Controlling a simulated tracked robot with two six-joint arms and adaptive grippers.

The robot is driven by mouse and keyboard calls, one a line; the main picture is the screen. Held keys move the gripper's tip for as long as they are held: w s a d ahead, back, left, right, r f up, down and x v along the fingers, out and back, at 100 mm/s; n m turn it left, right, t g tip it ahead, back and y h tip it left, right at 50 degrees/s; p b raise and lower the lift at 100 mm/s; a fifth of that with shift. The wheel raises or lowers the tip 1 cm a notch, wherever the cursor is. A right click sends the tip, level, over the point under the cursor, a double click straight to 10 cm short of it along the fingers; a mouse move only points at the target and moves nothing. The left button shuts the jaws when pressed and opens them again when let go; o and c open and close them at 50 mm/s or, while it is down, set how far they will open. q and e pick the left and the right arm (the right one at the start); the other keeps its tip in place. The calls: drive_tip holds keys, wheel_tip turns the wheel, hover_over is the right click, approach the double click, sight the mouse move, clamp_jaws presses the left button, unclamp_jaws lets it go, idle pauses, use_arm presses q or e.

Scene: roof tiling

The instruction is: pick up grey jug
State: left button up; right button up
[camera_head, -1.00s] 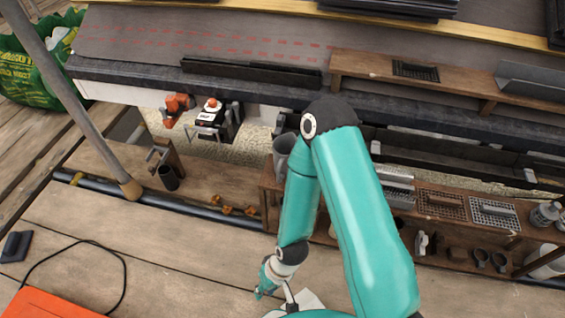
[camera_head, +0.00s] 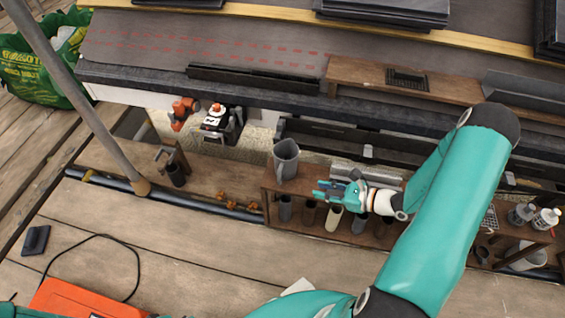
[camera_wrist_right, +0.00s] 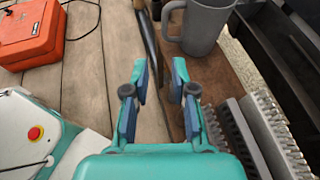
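The grey jug (camera_head: 286,160) stands upright on the left end of the wooden shelf in the head view. It also shows at the top of the right wrist view (camera_wrist_right: 206,26), cut off by the frame edge, with its handle towards the left. My right gripper (camera_head: 322,191) is just right of the jug and nearer to me, its fingers pointing left. In the right wrist view my right gripper (camera_wrist_right: 164,76) has its fingers apart with nothing between them. The jug lies ahead of the fingertips, slightly right, apart from them. My left gripper does not show.
Several cups and tubes hang or stand along the shelf's front, including a cream one (camera_head: 334,217). Metal brushes (camera_wrist_right: 262,135) lie right of my fingers. An orange case (camera_head: 75,298) is at lower left. A slanted pole (camera_head: 85,100) stands at left. The plank floor before the shelf is mostly clear.

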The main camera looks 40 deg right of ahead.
drive_tip(key=b, duration=0.3)
approach(279, 182)
drive_tip(key=x, duration=0.3)
drive_tip(key=r+x, duration=0.1)
drive_tip(key=shift+w+f, duration=0.1)
drive_tip(key=shift+w, duration=0.4)
drive_tip(key=b+x, duration=0.1)
drive_tip(key=x, duration=0.4)
drive_tip(key=shift+w, duration=0.1)
clamp_jaws()
